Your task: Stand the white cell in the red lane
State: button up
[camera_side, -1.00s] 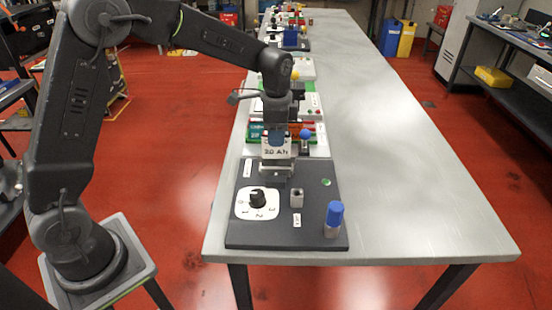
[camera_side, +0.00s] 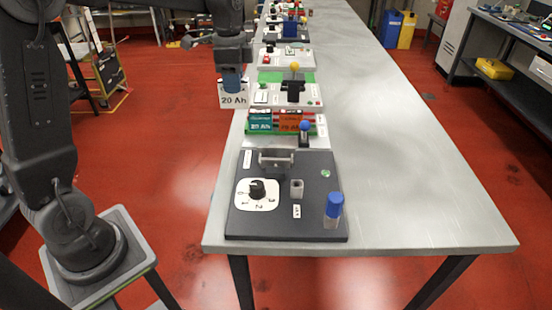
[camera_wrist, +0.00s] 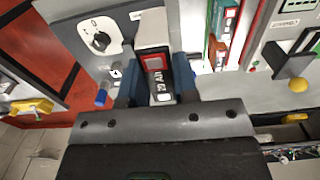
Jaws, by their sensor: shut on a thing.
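The white cell (camera_side: 233,99), marked "20 Ah", hangs upright in my gripper (camera_side: 231,82), raised near the table's left edge. In the wrist view the white cell (camera_wrist: 152,32) shows a red square on its end, between my gripper's blue fingers (camera_wrist: 157,82). The battery rack (camera_side: 284,132) has a green base and stands on the table to the right of and below the held cell, apart from it. It holds a teal cell (camera_side: 260,122) and an orange cell (camera_side: 290,120), with red strips around the right part. Free space in the red lane cannot be made out.
A dark panel (camera_side: 318,190) in front of the rack carries a dial (camera_side: 257,190), a grey bracket (camera_side: 276,160) and a blue-capped post (camera_side: 334,208). A blue-knobbed lever (camera_side: 305,130) stands right of the rack. Behind is a yellow-knobbed device (camera_side: 294,82). The table's right side is clear.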

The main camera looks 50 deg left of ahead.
jog(key=shift+s+a+r, duration=0.25)
jog(key=shift+r, duration=0.1)
jog(key=w+d+f, duration=0.5)
jog(key=d+f, duration=0.5)
jog(key=shift+f, duration=0.35)
jog(key=shift+f, duration=0.6)
jog(key=o, duration=0.9)
